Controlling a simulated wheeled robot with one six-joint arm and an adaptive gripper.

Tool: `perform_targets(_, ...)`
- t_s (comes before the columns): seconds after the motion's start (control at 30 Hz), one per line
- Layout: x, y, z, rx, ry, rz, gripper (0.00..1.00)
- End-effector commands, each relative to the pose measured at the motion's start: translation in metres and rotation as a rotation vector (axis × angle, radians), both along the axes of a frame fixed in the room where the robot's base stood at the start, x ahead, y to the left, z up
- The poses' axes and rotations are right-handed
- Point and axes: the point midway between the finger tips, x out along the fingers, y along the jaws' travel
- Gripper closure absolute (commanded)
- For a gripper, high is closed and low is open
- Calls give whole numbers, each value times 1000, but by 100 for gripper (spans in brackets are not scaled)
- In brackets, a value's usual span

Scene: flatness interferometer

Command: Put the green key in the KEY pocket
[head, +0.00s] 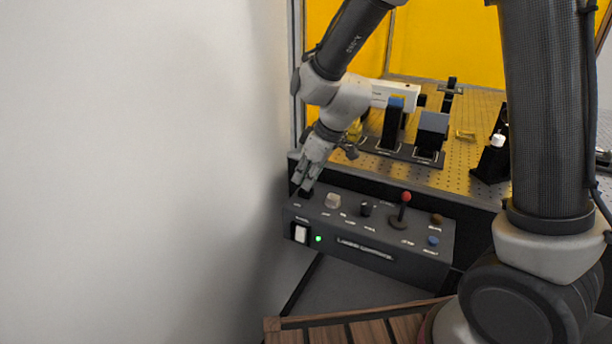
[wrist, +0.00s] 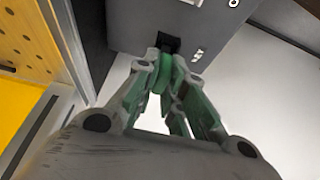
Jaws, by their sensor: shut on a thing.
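My gripper (head: 304,185) is at the left end of the dark control box in the head view, fingers pointing down at its top. In the wrist view my gripper (wrist: 165,75) is shut on the green key (wrist: 163,72), which shows between the fingertips. The key is hidden in the head view.
The control box (head: 375,250) carries a white knob (head: 333,201), a black knob (head: 365,209), a red-topped joystick (head: 405,198), a blue button (head: 433,240) and a lit green lamp (head: 318,239). Behind it is a perforated yellow table (head: 465,150) with optics. A white wall stands at left.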

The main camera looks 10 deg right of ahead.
Motion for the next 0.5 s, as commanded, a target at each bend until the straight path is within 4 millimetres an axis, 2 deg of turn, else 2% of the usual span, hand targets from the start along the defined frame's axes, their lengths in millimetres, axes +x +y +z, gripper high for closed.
perform_targets(0.5,0,0,-6,0,2,-1,100)
